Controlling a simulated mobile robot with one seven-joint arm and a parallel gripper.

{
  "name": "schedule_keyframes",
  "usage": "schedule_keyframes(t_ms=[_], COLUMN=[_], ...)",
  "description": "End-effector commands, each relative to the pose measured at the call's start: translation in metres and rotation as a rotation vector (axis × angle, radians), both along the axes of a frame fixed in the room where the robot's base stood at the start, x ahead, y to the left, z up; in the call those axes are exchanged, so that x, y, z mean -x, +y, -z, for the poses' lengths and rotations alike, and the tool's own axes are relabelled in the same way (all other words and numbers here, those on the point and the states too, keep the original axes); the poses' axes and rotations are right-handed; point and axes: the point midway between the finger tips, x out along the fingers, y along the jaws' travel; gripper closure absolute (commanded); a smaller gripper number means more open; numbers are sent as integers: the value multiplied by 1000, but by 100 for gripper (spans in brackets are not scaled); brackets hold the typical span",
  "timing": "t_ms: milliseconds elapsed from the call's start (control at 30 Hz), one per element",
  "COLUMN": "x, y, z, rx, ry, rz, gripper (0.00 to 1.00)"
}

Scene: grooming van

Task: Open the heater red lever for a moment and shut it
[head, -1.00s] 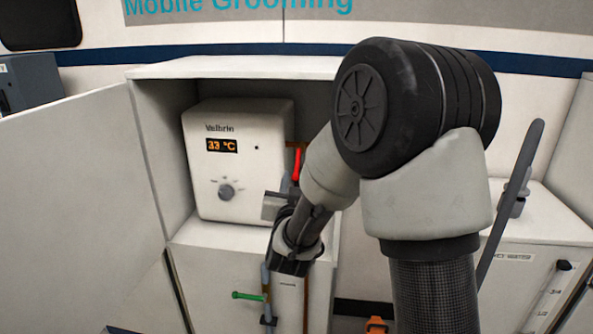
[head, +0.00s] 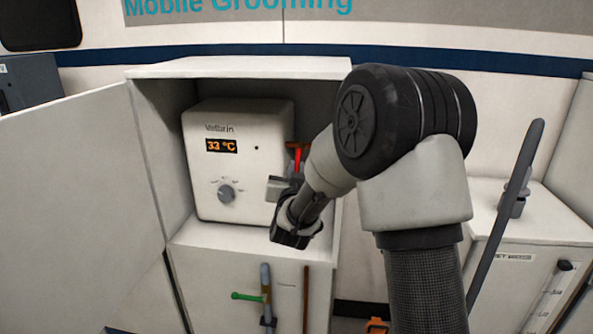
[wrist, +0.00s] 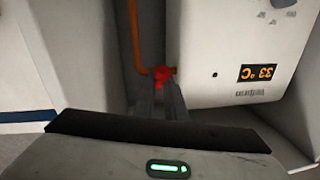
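The heater (head: 240,160) is a white box in an open cabinet, with an orange 33 °C display and a grey knob. Its red lever (head: 297,158) is at its right side, by a copper-coloured pipe; my arm hides its lower part in the head view. The red lever also shows in the wrist view (wrist: 162,76), right at the tips of my gripper (wrist: 160,95). The two grey fingers point at it and sit close together. I cannot tell whether they touch it or close on it. In the head view my gripper (head: 284,186) is just below the lever.
An open cabinet door (head: 85,200) stands at the left. Below the heater are a green-handled valve (head: 248,296) and pipes. A white tank cabinet (head: 530,250) with a dark sloping bar is at the right. The cabinet's side wall is close to my arm.

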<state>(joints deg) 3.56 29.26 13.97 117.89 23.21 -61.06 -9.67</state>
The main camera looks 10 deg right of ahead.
Motion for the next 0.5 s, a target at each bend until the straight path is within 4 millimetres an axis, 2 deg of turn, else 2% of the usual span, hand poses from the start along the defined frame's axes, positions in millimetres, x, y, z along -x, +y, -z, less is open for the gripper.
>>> schedule_keyframes(t_ms=[267, 500], x=[0, 2], y=[1, 2], z=[-5, -23], rx=[-7, -58], ry=[17, 173], rz=[-1, 0], gripper=[100, 100])
